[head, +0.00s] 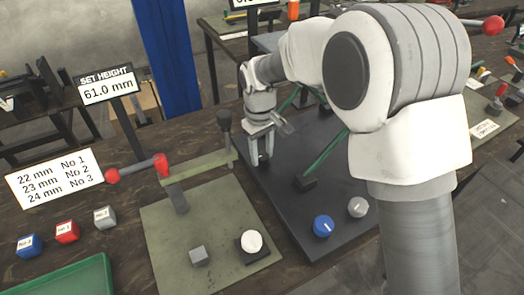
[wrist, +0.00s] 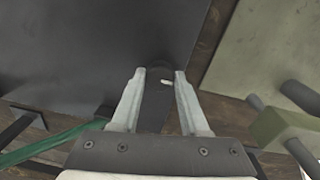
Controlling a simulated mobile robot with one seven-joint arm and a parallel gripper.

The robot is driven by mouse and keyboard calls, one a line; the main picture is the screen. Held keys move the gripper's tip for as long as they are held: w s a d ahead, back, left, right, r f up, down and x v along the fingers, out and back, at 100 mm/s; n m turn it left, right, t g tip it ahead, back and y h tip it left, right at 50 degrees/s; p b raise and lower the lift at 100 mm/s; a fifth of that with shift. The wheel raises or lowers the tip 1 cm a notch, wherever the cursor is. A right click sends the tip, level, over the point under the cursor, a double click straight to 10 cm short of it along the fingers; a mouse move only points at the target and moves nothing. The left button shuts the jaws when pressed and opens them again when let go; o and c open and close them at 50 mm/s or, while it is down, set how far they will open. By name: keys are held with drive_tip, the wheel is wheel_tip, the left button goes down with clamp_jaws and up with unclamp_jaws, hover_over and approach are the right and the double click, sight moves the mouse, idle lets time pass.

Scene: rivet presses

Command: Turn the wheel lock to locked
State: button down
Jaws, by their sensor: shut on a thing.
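My gripper (head: 261,158) points down at the left edge of the large dark base plate (head: 290,215). In the wrist view, the fingers of my gripper (wrist: 160,76) are on either side of a dark knob (wrist: 158,105) with a short white mark, shut on it. This knob appears to be the wheel lock; no label on it is readable. In the head view the fingers mostly hide it. A blue knob (head: 323,226) and a grey knob (head: 357,207), each with a white mark, are at the plate's front, apart from my gripper.
A green press with a red-ended handle (head: 160,167) stands on an olive plate (head: 160,240) at left, with a white knob (head: 251,242). A sign reads 61.0 mm (head: 107,88). Green bars rise from the dark plate behind my gripper.

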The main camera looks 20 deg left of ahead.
sight(261, 157)
drive_tip(key=shift+d+f, duration=0.1)
idle(0.3)
drive_tip(key=shift+c, duration=2.1)
unclamp_jaws()
drive_tip(key=shift+r, duration=0.2)
wheel_tip(261, 157, up, 12)
drive_tip(key=p, duration=0.2)
drive_tip(key=shift+s+f, duration=0.15)
drive_tip(key=shift+s, duration=0.05)
